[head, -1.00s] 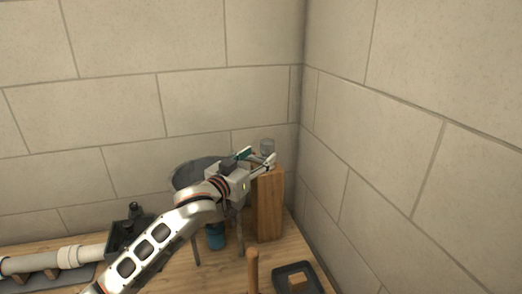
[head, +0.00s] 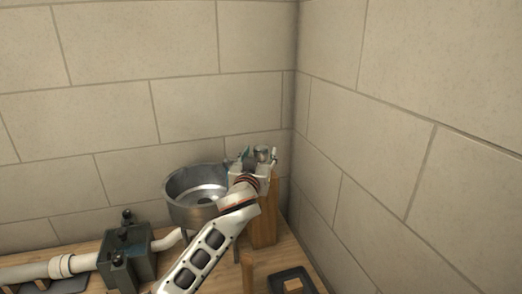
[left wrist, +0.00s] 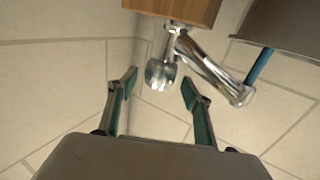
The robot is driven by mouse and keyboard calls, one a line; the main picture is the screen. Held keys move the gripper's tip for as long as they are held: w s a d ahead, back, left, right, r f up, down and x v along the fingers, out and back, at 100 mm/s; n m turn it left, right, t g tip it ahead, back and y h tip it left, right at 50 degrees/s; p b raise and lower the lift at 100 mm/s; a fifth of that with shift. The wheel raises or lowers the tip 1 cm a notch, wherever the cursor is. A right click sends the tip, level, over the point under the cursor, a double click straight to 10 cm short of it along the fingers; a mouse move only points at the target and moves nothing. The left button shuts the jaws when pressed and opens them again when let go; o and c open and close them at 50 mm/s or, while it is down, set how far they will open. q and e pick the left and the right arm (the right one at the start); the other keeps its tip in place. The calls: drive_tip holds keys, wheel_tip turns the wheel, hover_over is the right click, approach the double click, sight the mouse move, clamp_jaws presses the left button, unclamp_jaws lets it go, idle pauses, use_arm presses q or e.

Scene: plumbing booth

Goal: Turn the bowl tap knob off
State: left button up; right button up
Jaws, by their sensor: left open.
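The bowl tap knob (head: 262,152) is a shiny metal cylinder at the top of a wooden post (head: 263,225). In the left wrist view the knob (left wrist: 160,74) is chrome and lies at the opening between my fingertips. The chrome spout (left wrist: 215,74) runs off to the right of it. My left gripper (head: 259,157) is open, with one finger on each side of the knob; I cannot tell whether either touches it. The metal bowl (head: 190,212) stands left of the post. My right gripper is out of view.
A dark green pipe fitting (head: 128,264) with black knobs and a pale pipe (head: 30,272) lie on the wooden bench at left. A black tray (head: 276,281) holds a small wooden block (head: 293,286). Block walls stand close behind and to the right.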

use_arm(q)
drive_tip(key=shift+w+d, duration=0.25)
drive_tip(key=shift+w, duration=1)
drive_tip(key=c, duration=1.2)
drive_tip(key=shift+o, duration=0.2)
drive_tip(key=shift+o, duration=0.2)
drive_tip(key=shift+a+f+m+h, duration=0.1)
drive_tip(key=shift+m+h, duration=0.2)
drive_tip(key=shift+h, duration=0.1)
drive_tip(key=shift+m+g+h, duration=0.3)
drive_tip(key=shift+m+h, duration=0.3)
drive_tip(key=shift+h, duration=0.2)
drive_tip(key=shift+m+g+h, duration=0.9)
drive_tip(key=shift+m+h, duration=0.3)
drive_tip(key=shift+h, duration=0.6)
drive_tip(key=shift+c, duration=0.2)
